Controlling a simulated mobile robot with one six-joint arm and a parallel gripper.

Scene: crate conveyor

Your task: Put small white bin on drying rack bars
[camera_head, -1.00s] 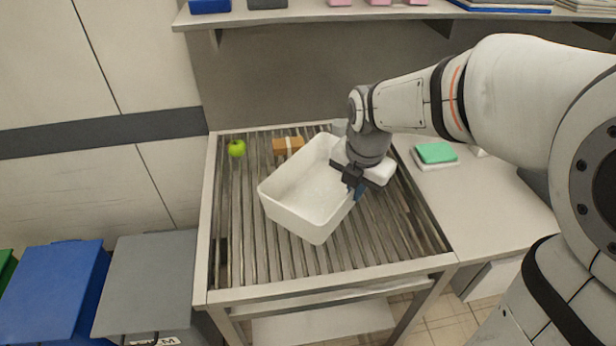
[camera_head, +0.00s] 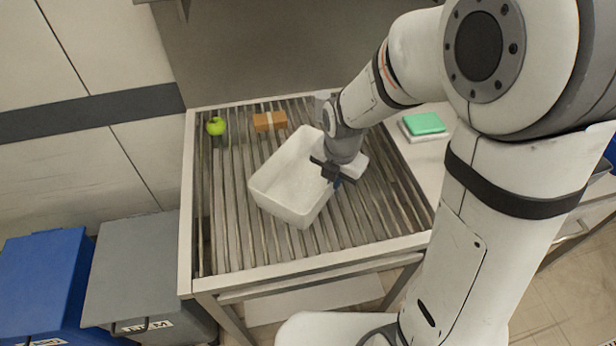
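The small white bin (camera_head: 279,182) is upright and open at the top, turned at an angle over the drying rack bars (camera_head: 228,232). It looks empty. It appears to rest on the bars, but its underside is hidden, so I cannot be sure of contact. My gripper (camera_head: 334,175) is at the bin's right wall, touching it or very close. The fingertips are too small and partly hidden, so I cannot tell whether they are closed on the rim.
A green apple (camera_head: 216,126) and a brown box (camera_head: 269,121) lie on the bars behind the bin. A green sponge-like block (camera_head: 424,123) sits on the right counter. Blue (camera_head: 40,272) and grey (camera_head: 132,262) lidded bins stand at left. Bars left and front are clear.

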